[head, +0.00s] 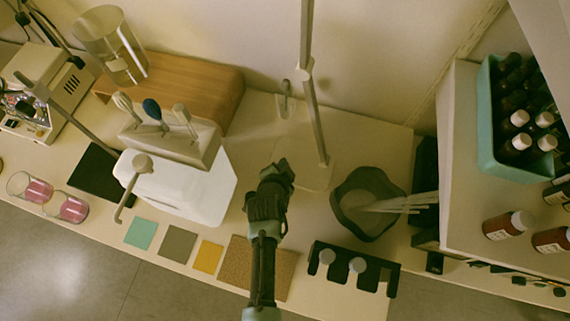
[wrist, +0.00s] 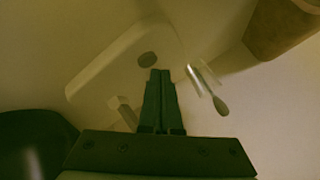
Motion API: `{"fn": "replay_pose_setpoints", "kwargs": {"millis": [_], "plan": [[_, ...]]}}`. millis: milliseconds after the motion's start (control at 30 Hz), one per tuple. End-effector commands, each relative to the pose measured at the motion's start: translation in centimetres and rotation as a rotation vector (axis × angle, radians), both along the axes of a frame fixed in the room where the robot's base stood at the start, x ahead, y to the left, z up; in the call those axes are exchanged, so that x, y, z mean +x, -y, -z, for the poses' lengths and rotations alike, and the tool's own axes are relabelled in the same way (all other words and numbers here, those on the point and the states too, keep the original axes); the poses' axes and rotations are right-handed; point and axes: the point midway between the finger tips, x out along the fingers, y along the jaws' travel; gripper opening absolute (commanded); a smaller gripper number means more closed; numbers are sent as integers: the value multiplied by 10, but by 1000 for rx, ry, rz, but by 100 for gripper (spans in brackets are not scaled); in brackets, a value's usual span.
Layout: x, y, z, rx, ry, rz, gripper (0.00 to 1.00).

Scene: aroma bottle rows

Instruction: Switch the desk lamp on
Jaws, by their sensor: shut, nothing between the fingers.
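The desk lamp's pale pole (head: 313,120) rises from a flat, pale base (head: 316,178) on the counter, and its top runs out of the head view. In the wrist view the rounded base (wrist: 95,82) bears a dark round spot (wrist: 147,60) that looks like a button. The foot of the pole (wrist: 124,112) stands beside my fingers. My gripper (head: 281,168) is shut and empty, just left of the lamp base in the head view. In the wrist view its fingertips (wrist: 160,72) overlap the base close to the dark spot; I cannot tell whether they touch it. The lamp's light is not visible.
A dark bowl (head: 343,214) with pale sticks stands right of the lamp. A small metal holder (head: 285,103) is behind it. A white container (head: 205,195) and wooden box (head: 215,85) are left. A cork mat (head: 240,252) and black rack (head: 375,268) lie in front.

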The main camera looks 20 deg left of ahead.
Motion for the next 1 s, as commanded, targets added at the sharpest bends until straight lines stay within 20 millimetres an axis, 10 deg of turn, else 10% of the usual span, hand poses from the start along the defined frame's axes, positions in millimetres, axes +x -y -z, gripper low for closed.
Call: {"fn": "replay_pose_setpoints", "kwargs": {"millis": [1000], "plan": [[0,0,9,0,0,0,0]]}}
